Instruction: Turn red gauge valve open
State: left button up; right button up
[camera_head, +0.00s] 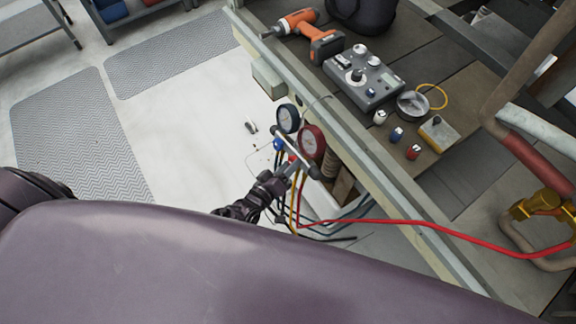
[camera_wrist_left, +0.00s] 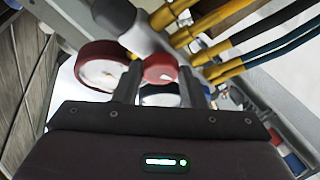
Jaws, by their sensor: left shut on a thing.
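The gauge manifold hangs beside the roof bench, with a red-rimmed gauge (camera_head: 312,142) and a blue-rimmed gauge (camera_head: 288,118). The red gauge (camera_wrist_left: 84,60) also shows at the left in the left wrist view. The red valve knob (camera_wrist_left: 160,68) sits between the two fingers of my left gripper (camera_wrist_left: 160,88), which is shut on it. In the head view my left gripper (camera_head: 291,168) reaches the manifold from below left, and the knob is mostly hidden there. A blue knob (camera_head: 278,144) is just left of it. My right gripper is not in view.
A red hose (camera_head: 420,225) runs right to brass fittings (camera_head: 545,205). Yellow and dark hoses (camera_wrist_left: 225,60) lie close to the fingers. The bench holds an orange drill (camera_head: 310,30), a grey device (camera_head: 362,80) and small items. The floor at left is clear.

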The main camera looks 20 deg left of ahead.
pick_arm(q)
jog(key=o, duration=1)
jog(key=v, duration=0.7)
jog(key=shift+s+a+b, duration=0.15)
jog(key=shift+s+b, duration=0.2)
jog(key=shift+b, duration=0.05)
